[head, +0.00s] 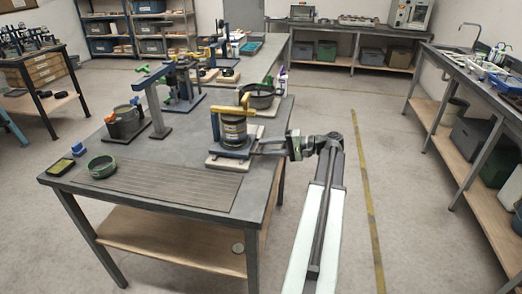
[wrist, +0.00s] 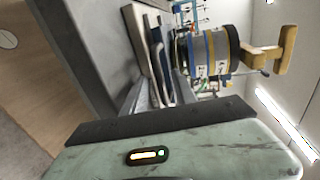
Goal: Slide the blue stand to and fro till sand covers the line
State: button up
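The blue stand (head: 229,152) is a flat base on a pale board (head: 226,163) near the table's right edge. It carries a dark round vessel with a yellow band (head: 234,130) and a yellow handle (head: 232,110) on top. My gripper (head: 262,147) is at the stand's right side, its two fingers spread apart and pointing at the base. In the wrist view the blue stand (wrist: 158,62) appears sideways, its edge close to the fingertips. I cannot tell whether the fingers touch it. The sand and the line inside the vessel are not visible.
The stand is on a grey table (head: 180,155) with a ribbed mat (head: 160,184) in front. A dark pan (head: 259,97) sits behind. Floor is clear on the right.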

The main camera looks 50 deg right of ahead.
jog(key=shift+x, duration=0.9)
grip_shut()
dwell(0.8)
